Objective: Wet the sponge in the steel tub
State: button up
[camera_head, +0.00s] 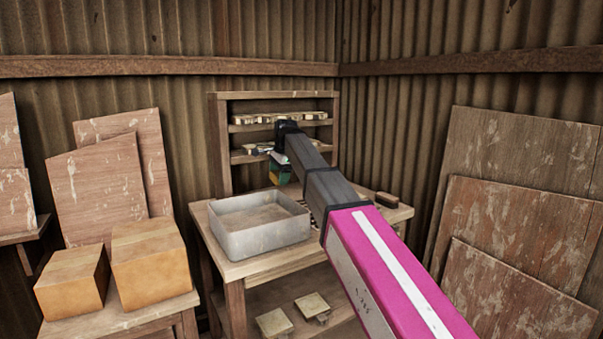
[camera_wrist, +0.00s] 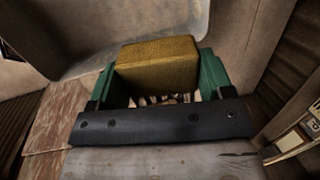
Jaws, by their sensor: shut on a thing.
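A yellow-brown sponge (camera_wrist: 158,63) sits between the two green fingers of my gripper (camera_wrist: 157,75) in the wrist view. The gripper is shut on it. In the head view my gripper (camera_head: 280,170) shows small and partly hidden behind my own arm, near the back right corner of the tub; I cannot tell its exact height. The steel tub (camera_head: 262,238) is a grey, open, rectangular tub on the wooden table. Its grey wall (camera_wrist: 95,58) also seems to show beyond the sponge in the wrist view. I cannot make out water in it.
The wooden table (camera_head: 228,268) bears the tub, and a brown brush (camera_head: 387,199) lies at its right. A shelf (camera_head: 222,150) with several small items stands behind. Two cardboard boxes (camera_head: 150,265) stand at left. Boards (camera_head: 520,150) lean on the right wall.

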jog(key=s+a+r+y, duration=0.1)
jog(key=s+a, duration=0.5)
jog(key=s, duration=0.4)
jog(key=shift+s+f, duration=0.1)
jog(key=shift+f, duration=5.55)
jog(key=shift+r, duration=0.1)
notch_tip(320, 180, up, 9)
jog(key=shift+r, duration=0.15)
notch_tip(320, 180, up, 4)
